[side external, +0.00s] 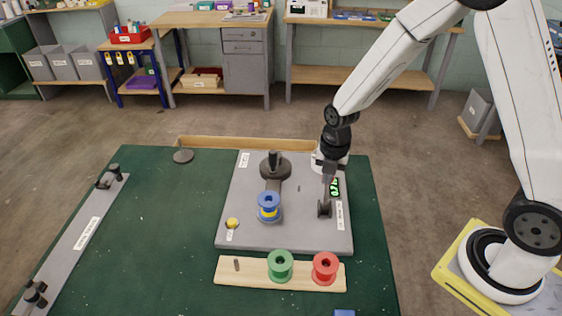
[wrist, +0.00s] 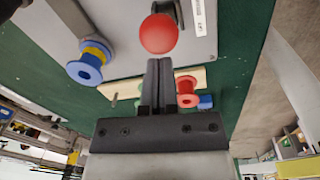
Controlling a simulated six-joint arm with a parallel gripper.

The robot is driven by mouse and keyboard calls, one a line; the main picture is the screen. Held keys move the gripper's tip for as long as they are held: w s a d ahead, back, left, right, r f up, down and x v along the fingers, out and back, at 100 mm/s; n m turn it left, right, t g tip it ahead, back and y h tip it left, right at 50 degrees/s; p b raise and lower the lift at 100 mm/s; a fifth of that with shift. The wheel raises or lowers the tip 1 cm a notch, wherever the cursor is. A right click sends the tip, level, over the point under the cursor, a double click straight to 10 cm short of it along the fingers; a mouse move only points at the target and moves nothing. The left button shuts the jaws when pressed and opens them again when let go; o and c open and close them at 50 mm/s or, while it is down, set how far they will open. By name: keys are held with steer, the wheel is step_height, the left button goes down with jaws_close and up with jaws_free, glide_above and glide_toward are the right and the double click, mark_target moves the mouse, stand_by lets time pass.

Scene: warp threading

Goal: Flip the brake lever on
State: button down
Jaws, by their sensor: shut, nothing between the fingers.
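The brake lever shows in the wrist view as a red ball knob (wrist: 159,34) with a dark part behind it. In the side view its dark mount (side external: 324,208) is on the right part of the grey panel (side external: 300,235); the knob is hidden there. My gripper (side external: 327,192) points down over this mount. In the wrist view my gripper's fingers (wrist: 159,65) are shut and empty, with their tips close to the knob. I cannot tell whether they touch it.
A blue spool (side external: 269,207) with yellow thread stands on the panel, near a dark round disc (side external: 275,167) and a yellow button (side external: 232,223). Green (side external: 280,266) and red (side external: 325,267) spools stand on a wooden strip in front.

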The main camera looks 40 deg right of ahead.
steer(key=shift+w+d+f, duration=0.25)
steer(key=shift+w+d, duration=0.55)
steer(key=shift+w+d+f, duration=0.2)
steer(key=shift+w+d, duration=0.55)
steer(key=shift+d, duration=0.05)
steer(key=shift+r, duration=0.1)
steer(key=shift+s+a+r, duration=0.3)
steer(key=shift+a+r, duration=0.3)
steer(key=shift+a, duration=0.05)
steer(key=w+d+r, duration=0.4)
steer(key=r, duration=0.2)
steer(key=shift+d+r, duration=0.15)
